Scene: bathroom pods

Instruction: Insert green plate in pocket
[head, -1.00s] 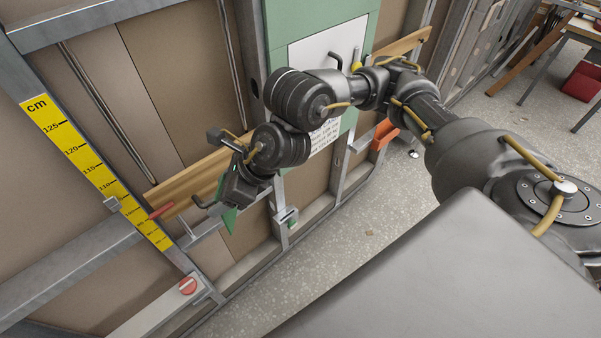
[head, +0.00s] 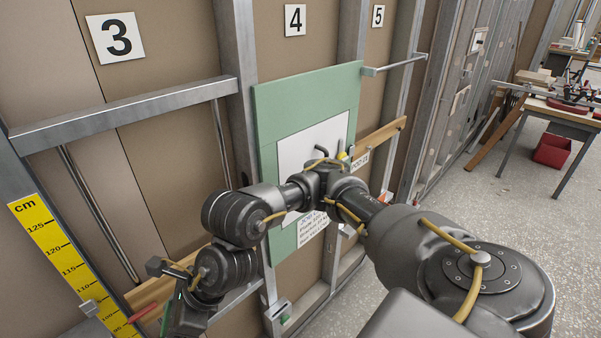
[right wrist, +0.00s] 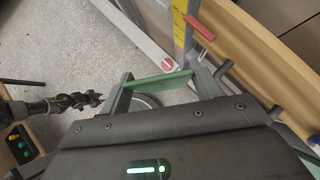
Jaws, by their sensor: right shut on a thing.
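The small green plate (right wrist: 160,82) lies between the two fingers of my right gripper (right wrist: 163,84) in the right wrist view. The gripper is shut on it. In the head view my right gripper (head: 180,318) is low at the left, in front of the wall frame and near the yellow cm scale. A metal bracket (head: 276,312) is on the frame to the right of the gripper. I cannot tell which part is the pocket. My left gripper is not in view.
A large green board (head: 265,105) with a white panel (head: 292,150) is on the wall. A wooden rail (head: 385,137) runs along the frame. A yellow cm scale (head: 55,250) stands at left.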

